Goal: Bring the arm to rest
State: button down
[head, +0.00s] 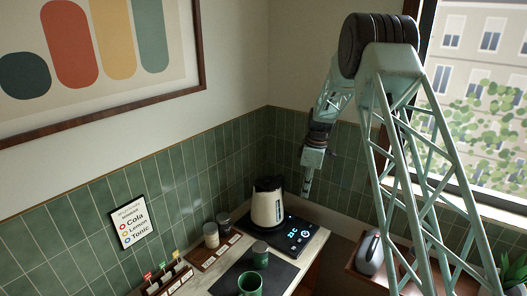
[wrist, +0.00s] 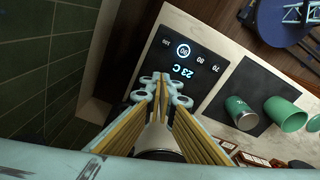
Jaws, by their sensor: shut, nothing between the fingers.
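My gripper (head: 307,192) hangs from the arm, pointing down, above and to the right of the cream kettle (head: 267,204) in the head view. Its fingertips (wrist: 161,82) are together in the wrist view, shut and empty. The cream kettle stands upright on the black heating base (head: 292,234), whose lit display also shows in the wrist view (wrist: 187,62). Behind the fingers in the wrist view, a pale, dark-topped shape looks like part of the kettle (wrist: 160,138), mostly hidden.
A green mug (head: 250,284) and a dark green canister (head: 260,254) are on a dark mat. Jars (head: 211,235) and a tea rack (head: 170,278) line the green-tiled wall. A tray (head: 352,265) with a grey device (head: 368,254) stands at right, below the window.

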jog(key=s+a+r+m+b, duration=0.1)
jog(key=s+r+m+b, duration=0.25)
jog(key=s+r, duration=0.95)
jog(key=s+a+r+m+t+b, duration=0.2)
jog(key=s+r+m+b, duration=0.15)
jog(key=s+r, duration=1.05)
jog(key=s+m+h+b, duration=0.1)
jog(key=s+m+b, duration=0.3)
jog(key=s, duration=1.7)
jog(key=s+f+m+b, duration=0.1)
jog(key=s+f+b, duration=0.1)
jog(key=s, duration=0.7)
jog(key=s+f+m+t+b, duration=0.1)
jog(key=s+f+b, duration=0.1)
jog(key=s+f, duration=0.3)
jog(key=shift+s+f+m+t+b, duration=0.15)
jog(key=shift+s+m+t+b, duration=0.2)
jog(key=shift+s, duration=1.75)
jog(key=shift+a, duration=0.1)
